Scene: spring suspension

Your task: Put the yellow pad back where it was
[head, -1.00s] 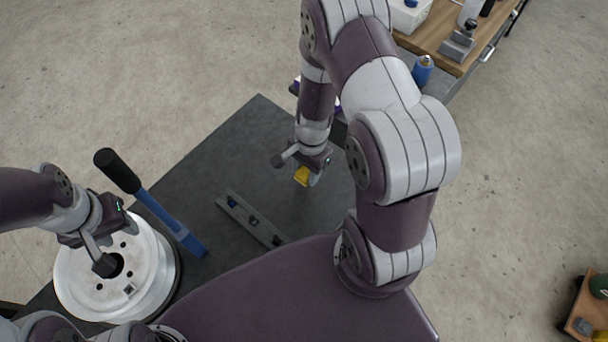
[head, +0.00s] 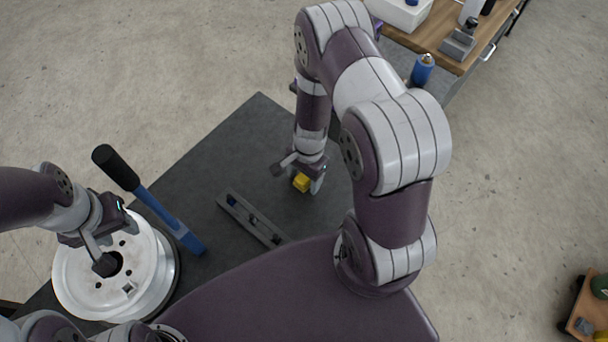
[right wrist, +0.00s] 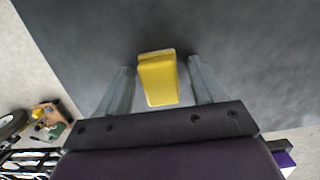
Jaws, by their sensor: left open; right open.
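The yellow pad (head: 301,183) is a small yellow block at my right gripper, over the dark tabletop. In the right wrist view the yellow pad (right wrist: 158,78) sits between the two fingers, with a gap on each side. My right gripper (right wrist: 160,88) is open around it, and it also shows in the head view (head: 298,176). I cannot tell for certain whether the pad rests on the table. My left gripper (head: 104,258) is open above the white wheel rim (head: 78,283), near its hub hole.
A grey rail with slots (head: 250,216) lies on the dark table (head: 235,150) beside the right gripper. A blue lever with a black handle (head: 165,213) lies between the rail and the rim. A wooden workbench (head: 425,42) stands at the top right. The table's far part is clear.

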